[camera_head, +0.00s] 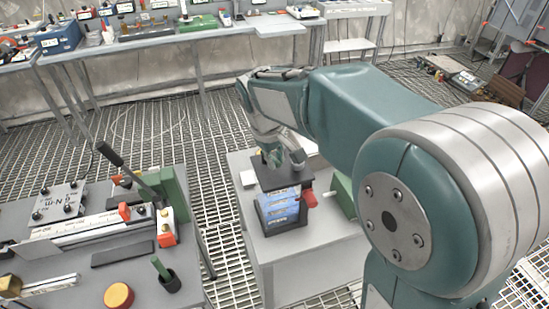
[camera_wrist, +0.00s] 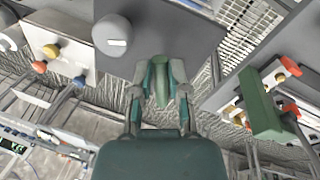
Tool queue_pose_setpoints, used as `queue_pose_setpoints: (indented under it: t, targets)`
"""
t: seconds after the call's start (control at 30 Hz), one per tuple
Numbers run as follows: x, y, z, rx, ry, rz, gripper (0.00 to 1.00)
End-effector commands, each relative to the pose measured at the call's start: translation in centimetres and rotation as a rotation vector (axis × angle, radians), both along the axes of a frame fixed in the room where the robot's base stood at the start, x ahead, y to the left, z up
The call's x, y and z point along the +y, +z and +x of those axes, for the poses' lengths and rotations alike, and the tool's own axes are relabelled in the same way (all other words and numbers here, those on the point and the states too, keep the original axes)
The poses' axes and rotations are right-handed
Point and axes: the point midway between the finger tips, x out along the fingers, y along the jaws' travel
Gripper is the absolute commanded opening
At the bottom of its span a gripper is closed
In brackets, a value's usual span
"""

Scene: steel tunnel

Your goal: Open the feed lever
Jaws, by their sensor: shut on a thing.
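My gripper (camera_head: 278,150) is over the small device (camera_head: 282,210) with blue-and-white sides and a dark top plate (camera_head: 270,176), on the grey pedestal. In the wrist view my gripper (camera_wrist: 160,85) has its two fingers closed around a green handle (camera_wrist: 160,74), which I take to be the feed lever. The handle stands against a dark grey plate (camera_wrist: 190,30) with a pale round knob (camera_wrist: 113,36) beside it. In the head view the handle is mostly hidden by my fingers. I cannot tell the lever's angle.
The pedestal (camera_head: 262,262) also bears a green block (camera_head: 344,192) at right. A cluttered workbench (camera_head: 130,42) lines the back. Grating floor lies between.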

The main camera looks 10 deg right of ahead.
Motion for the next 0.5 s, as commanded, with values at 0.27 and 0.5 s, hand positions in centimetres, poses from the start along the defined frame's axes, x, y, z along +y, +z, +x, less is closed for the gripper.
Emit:
queue_pose_setpoints:
  t: [0.27,0.5]
  targets:
    - [-0.8,-0.1,0.4,0.005,0.179,-0.001,0.0]
    - [-1.5,-0.2,1.1,0.006,0.403,0.0,0.0]
